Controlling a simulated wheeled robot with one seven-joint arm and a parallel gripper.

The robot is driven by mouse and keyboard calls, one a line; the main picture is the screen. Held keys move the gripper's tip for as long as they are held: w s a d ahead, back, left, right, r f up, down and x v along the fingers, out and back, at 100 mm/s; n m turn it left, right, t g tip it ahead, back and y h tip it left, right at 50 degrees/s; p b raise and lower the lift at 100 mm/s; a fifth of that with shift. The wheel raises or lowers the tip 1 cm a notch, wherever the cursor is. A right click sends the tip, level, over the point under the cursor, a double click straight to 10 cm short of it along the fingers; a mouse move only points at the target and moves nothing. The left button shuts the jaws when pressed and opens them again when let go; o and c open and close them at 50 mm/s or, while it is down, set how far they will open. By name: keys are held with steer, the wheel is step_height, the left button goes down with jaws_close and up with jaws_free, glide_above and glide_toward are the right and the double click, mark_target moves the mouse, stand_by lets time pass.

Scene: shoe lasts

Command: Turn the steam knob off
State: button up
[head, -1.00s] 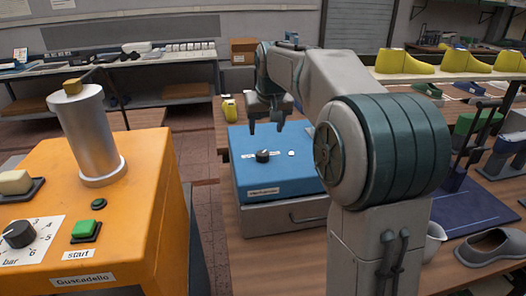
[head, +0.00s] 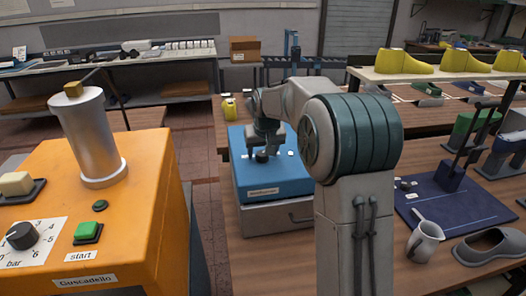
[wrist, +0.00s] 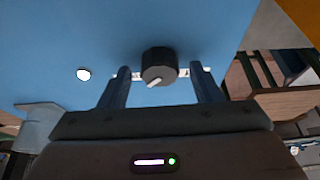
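The black steam knob (head: 262,156) sits on top of the blue box (head: 286,182). My gripper (head: 262,152) is over the box at the knob. In the wrist view my gripper (wrist: 162,78) is open, with one finger on each side of the knob and a gap on both sides. The label behind the knob is partly hidden by the fingers and knob.
A small white round light (wrist: 84,74) is on the blue top beside the knob. The orange machine (head: 150,215) stands at the left with its own bar dial (head: 22,236) and green start button (head: 88,231).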

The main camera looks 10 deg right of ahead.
steer(key=c, duration=0.9)
steer(key=shift+n, duration=0.3)
steer(key=n+y, duration=0.1)
steer(key=n, duration=0.2)
steer(key=shift+d+n+y, duration=0.15)
steer(key=shift+n+y, duration=0.25)
steer(key=n+g+y, duration=0.1)
steer(key=n, duration=0.3)
steer(key=shift+w+d+n, duration=0.1)
steer(key=shift+n, duration=0.2)
steer(key=n+g+p, duration=0.1)
steer(key=n, duration=0.1)
steer(key=n+y+p, duration=0.1)
steer(key=n, duration=0.1)
steer(key=shift+w+r+n+g, duration=0.1)
steer(key=shift+n+g, duration=0.2)
steer(key=shift+g, duration=0.1)
steer(key=shift+w+n+g+y+p, duration=0.15)
steer(key=shift+n+g+p, duration=0.35)
steer(key=shift+n, duration=0.6)
steer(key=shift+s+n+g+y+p, duration=0.15)
steer(key=shift+n+g+p, duration=0.35)
steer(key=shift+n, duration=0.6)
steer(key=shift+w, duration=0.1)
